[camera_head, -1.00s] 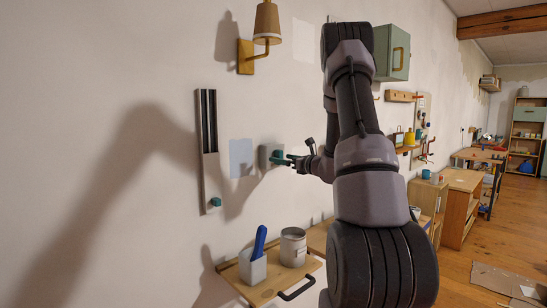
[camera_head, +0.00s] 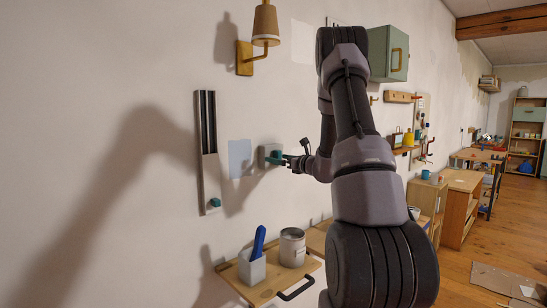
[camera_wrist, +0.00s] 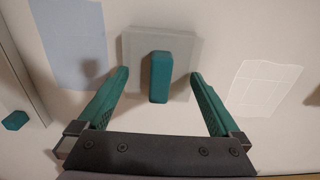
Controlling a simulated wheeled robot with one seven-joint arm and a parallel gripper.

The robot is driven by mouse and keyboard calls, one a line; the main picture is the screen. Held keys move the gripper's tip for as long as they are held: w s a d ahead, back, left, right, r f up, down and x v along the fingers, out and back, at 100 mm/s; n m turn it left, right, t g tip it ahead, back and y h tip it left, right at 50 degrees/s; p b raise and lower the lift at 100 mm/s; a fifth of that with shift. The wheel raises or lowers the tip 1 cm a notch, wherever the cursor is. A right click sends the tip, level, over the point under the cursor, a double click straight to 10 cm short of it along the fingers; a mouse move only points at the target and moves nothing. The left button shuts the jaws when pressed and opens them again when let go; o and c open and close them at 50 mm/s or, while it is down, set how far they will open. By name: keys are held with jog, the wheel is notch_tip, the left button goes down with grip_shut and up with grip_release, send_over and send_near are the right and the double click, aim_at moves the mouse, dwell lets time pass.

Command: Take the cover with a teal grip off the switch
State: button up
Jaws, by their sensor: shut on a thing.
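The cover is a pale grey square block (camera_wrist: 136,48) on the wall with an upright teal grip (camera_wrist: 159,77) in its middle. In the head view the cover (camera_head: 265,151) is partly hidden by my gripper. My gripper (camera_head: 280,158) has reached it from the right.
A dark slotted rail (camera_head: 208,120) with a teal knob (camera_head: 214,202) is on the wall to the left. A blue-grey patch (camera_head: 240,158) lies between. Below is a wooden shelf (camera_head: 262,289) with a white holder (camera_head: 252,268) and a can (camera_head: 292,248). A wall lamp (camera_head: 266,22) hangs above.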

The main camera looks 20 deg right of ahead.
aim_at(280, 158)
jog(key=shift+w+a+r, duration=0.2)
jog(key=shift+a+r, duration=0.05)
jog(key=shift+r, duration=0.05)
jog(key=shift+s, duration=0.1)
jog(key=shift+c, duration=0.2)
jog(key=shift+s+d+f, duration=0.1)
jog(key=shift+s, duration=0.05)
grip_shut()
jog(key=shift+v, duration=2.5)
jog(key=shift+d+f, duration=0.1)
jog(key=shift+f, duration=0.1)
